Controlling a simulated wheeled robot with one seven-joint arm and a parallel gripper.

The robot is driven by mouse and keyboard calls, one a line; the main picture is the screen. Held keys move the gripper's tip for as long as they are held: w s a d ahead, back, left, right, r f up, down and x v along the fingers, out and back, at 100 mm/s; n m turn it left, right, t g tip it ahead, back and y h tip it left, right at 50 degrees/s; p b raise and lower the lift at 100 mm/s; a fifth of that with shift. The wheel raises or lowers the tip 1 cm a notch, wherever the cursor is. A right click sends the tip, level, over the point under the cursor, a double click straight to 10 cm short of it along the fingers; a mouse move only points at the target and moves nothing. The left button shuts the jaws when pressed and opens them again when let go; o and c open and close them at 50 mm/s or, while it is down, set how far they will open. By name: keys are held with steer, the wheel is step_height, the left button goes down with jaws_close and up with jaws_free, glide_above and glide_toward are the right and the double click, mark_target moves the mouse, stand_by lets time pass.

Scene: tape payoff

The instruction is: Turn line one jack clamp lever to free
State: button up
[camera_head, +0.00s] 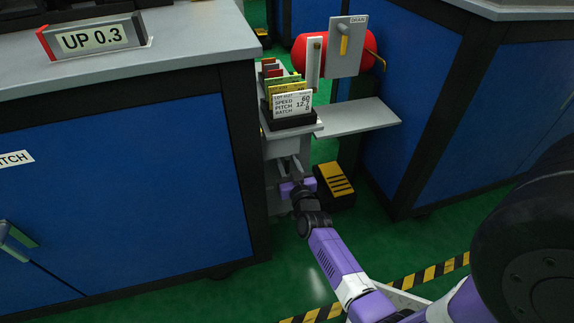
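My arm reaches from the lower right into the gap between two blue benches. My gripper (291,168) is low in the gap, in front of a grey stand (284,148). Its fingers are small and partly merge with the grey stand, so I cannot tell whether they are open or hold anything. I cannot make out a jack clamp lever or a line one label. A yellow lever (344,44) hangs on a grey plate marked DRAIN (349,28), above and behind my gripper, beside a red tank (306,54).
A card holder (292,121) with a SPEED, PITCH, BATCH card stands on the grey stand above my gripper. A grey shelf (357,117) juts out to its right. A black-and-yellow pedal (336,183) is on the green floor close to my gripper's right. Blue benches flank both sides.

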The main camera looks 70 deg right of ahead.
jaws_close()
stand_by(1.4)
